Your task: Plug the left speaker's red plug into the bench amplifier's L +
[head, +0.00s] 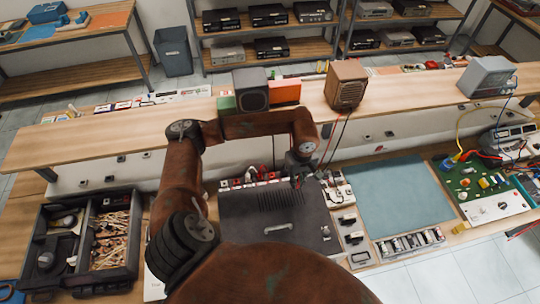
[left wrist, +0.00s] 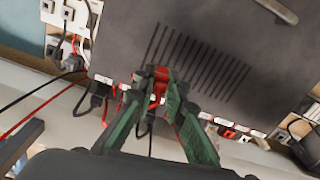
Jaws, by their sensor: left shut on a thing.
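The bench amplifier (head: 265,215) is a dark box with a slotted top, lying on the bench. Its back edge (left wrist: 215,122) carries white labels and red and black sockets. My left gripper (head: 297,178) is over this back edge, pointing down. In the left wrist view its green fingers (left wrist: 160,78) are shut on the red plug (left wrist: 159,88). I cannot tell which socket is under the plug or whether it touches one. A grey speaker (head: 254,90) stands on the shelf left of a wooden speaker (head: 346,86). My right gripper is not in view.
Black and red cables (left wrist: 35,105) run near the gripper. A parts tray (head: 110,240) is left of the amplifier, a blue-green mat (head: 400,195) right of it, and a green circuit board (head: 475,180) farther right. The raised shelf (head: 150,135) stands behind.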

